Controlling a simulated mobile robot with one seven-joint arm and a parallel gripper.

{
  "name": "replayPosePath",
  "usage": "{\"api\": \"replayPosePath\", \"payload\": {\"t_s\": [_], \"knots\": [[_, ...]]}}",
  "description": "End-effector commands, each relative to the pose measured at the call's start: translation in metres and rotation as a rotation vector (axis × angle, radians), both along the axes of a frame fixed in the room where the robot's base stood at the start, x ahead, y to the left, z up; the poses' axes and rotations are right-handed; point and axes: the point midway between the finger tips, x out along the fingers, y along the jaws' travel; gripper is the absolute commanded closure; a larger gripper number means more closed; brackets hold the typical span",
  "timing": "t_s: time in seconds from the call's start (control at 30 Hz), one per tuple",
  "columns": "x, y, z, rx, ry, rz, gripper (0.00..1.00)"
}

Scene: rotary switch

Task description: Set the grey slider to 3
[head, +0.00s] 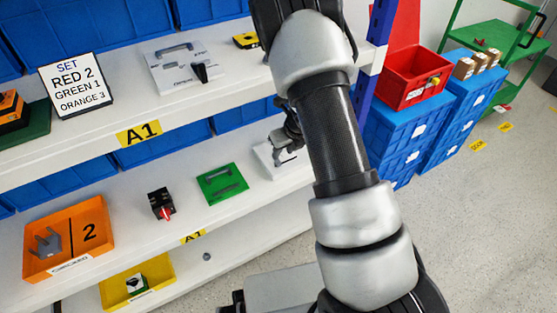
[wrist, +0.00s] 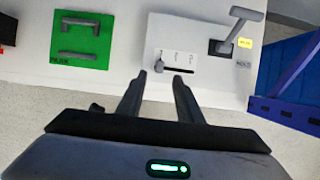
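In the wrist view a white panel (wrist: 205,70) on the shelf carries a slot with small marks, too small to read. A small grey slider knob (wrist: 159,66) sits at the slot's near left end. My gripper (wrist: 161,77) is open, its two dark fingers apart, with the tips around or just short of the knob; contact cannot be told. In the head view my gripper (head: 286,135) is by the white panel (head: 268,160) on the lower shelf, and my arm hides much of it.
A green panel with grey handles (wrist: 82,38) lies left of the white one. A grey lever (wrist: 240,25) stands to its right, near a blue post (wrist: 290,85). In the head view the upper shelf (head: 120,95) lies above, with a sign (head: 76,85) reading "SET RED 2, GREEN 1, ORANGE 3".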

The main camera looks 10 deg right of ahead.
Motion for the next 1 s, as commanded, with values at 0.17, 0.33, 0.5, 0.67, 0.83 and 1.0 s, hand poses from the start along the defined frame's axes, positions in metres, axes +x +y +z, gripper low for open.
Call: {"api": "replayPosePath", "payload": {"t_s": [0.17, 0.33, 0.5, 0.67, 0.83, 1.0], "knots": [[0.013, 0.005, -0.039, 0.000, 0.002, 0.001, 0.67], [0.023, 0.008, -0.061, 0.000, 0.001, 0.001, 0.67], [0.028, 0.010, -0.071, 0.000, 0.000, 0.002, 0.67], [0.029, 0.010, -0.072, 0.001, -0.001, 0.001, 0.67], [0.029, 0.010, -0.072, 0.001, -0.001, 0.001, 0.71], [0.028, 0.010, -0.072, 0.001, -0.001, 0.001, 0.99]]}}
